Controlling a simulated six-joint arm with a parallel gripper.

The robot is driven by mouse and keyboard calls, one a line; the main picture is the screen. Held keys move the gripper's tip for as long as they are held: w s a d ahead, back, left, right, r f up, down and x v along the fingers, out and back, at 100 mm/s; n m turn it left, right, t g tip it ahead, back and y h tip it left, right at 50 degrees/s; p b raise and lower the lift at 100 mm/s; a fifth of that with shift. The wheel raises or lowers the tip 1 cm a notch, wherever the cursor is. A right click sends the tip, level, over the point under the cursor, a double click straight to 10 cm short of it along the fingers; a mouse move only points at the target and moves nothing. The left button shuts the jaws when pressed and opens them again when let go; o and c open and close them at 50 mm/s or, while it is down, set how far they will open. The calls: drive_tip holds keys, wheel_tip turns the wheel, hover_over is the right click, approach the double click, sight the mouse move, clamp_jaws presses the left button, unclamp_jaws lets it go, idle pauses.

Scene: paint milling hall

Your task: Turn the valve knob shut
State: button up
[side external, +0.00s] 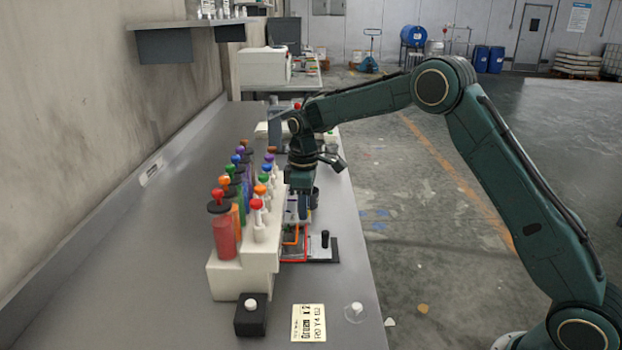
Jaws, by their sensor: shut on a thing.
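My gripper (302,213) points down over the small valve rig behind the right end of the white bottle rack. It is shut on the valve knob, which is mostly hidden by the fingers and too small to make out. The rig has orange-red tubing (291,240) and a light base plate (320,254) with dark edges. A short black cylinder (325,239) stands upright on the plate, to the right of the fingers and apart from them.
A white stepped rack (245,278) with several coloured bottles stands close left of my gripper. In front are a black box with a white button (250,315), a printed card (308,322) and a clear round dish (354,312). The grey bench (150,290) is clear at left.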

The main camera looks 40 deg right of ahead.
drive_tip(key=m, duration=0.3)
drive_tip(key=shift+m, duration=0.4)
drive_tip(key=m, duration=0.4)
drive_tip(key=shift+r+m, duration=0.1)
drive_tip(key=shift+m, duration=0.2)
drive_tip(key=m, duration=0.4)
drive_tip(key=shift+m, duration=2.1)
drive_tip(key=o, duration=1)
